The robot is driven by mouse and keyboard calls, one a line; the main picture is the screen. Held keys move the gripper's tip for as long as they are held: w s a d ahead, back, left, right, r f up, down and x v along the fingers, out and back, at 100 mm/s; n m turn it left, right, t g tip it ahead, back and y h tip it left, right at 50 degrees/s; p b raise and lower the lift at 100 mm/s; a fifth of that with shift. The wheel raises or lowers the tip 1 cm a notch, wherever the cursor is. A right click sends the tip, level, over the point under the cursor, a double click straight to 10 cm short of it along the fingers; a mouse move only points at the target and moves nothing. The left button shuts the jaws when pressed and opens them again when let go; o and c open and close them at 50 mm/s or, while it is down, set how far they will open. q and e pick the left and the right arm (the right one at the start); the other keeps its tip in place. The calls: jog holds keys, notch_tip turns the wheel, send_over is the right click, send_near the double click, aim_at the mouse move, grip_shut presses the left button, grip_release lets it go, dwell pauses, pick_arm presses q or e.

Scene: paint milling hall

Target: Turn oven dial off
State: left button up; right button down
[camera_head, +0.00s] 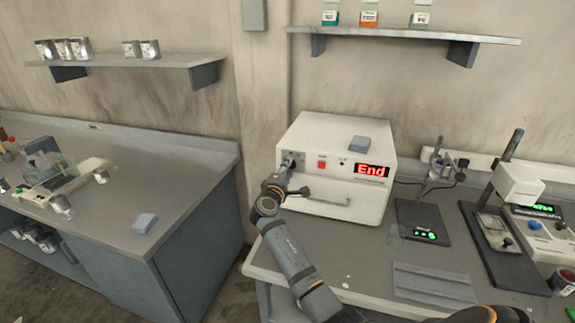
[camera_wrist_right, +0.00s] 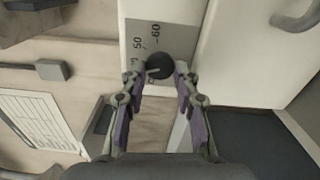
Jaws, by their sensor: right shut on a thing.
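The oven (camera_head: 320,140) is a white box on the right bench, with a red button (camera_head: 322,164), a red "End" display (camera_head: 372,170) and a door handle. Its dial (camera_wrist_right: 160,66) is a dark round knob on a grey scale plate; the numbers 50 and 60 show in the right wrist view. My right gripper (camera_head: 288,166) reaches the left part of the oven's front and covers the dial in the head view. In the right wrist view my right gripper (camera_wrist_right: 161,72) is shut on the dial, one finger on each side. My left gripper is not in view.
A grey block (camera_head: 359,143) lies on the oven. A black scale (camera_head: 424,222) and a stand with a device (camera_head: 515,185) are to its right. A grey tray (camera_head: 432,284) lies in front.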

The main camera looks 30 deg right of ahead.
jog(key=n+p, duration=0.2)
jog(key=n, duration=0.1)
jog(key=n+p, duration=0.2)
jog(key=n, duration=0.2)
jog(key=n+p, duration=0.2)
jog(key=n, duration=0.1)
jog(key=shift+d+r+n, duration=0.15)
jog(key=shift+r+n, duration=0.15)
jog(key=shift+p, duration=0.35)
jog(key=c, duration=1.2)
grip_release()
jog(key=shift+d, duration=0.1)
jog(key=shift+o, duration=0.9)
jog(key=shift+d+f, duration=0.1)
jog(key=shift+f, duration=0.2)
